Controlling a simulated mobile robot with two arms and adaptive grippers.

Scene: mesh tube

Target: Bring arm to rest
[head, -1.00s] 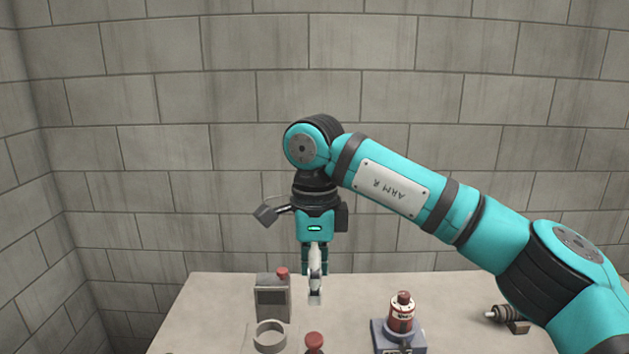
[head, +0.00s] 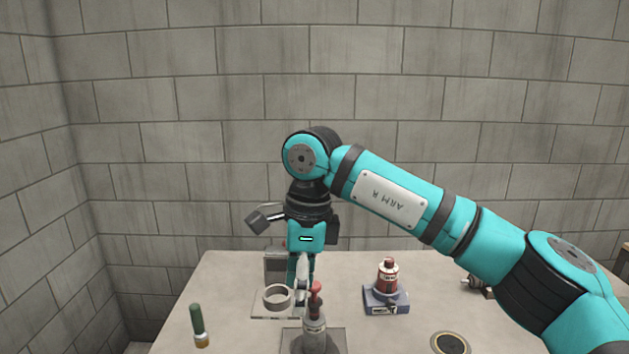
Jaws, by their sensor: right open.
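My right arm, teal and black, comes in from the right and bends down at its elbow. My right gripper (head: 302,281) points down over the middle of the table, open, with nothing visibly held. A pale part shows between or in front of its fingers. Behind it stands a grey box (head: 275,265), partly hidden. In front is a grey cylinder with a red top (head: 314,328); I cannot tell the height gap between it and the fingers. My left gripper is out of view.
On the table (head: 230,275) are a pale ring (head: 266,301), a red canister (head: 388,280) on a blue-grey base, a green-handled item (head: 198,322), a dark round disc (head: 450,343) and a small metal part (head: 478,283) partly behind my arm. A block wall (head: 150,120) stands behind.

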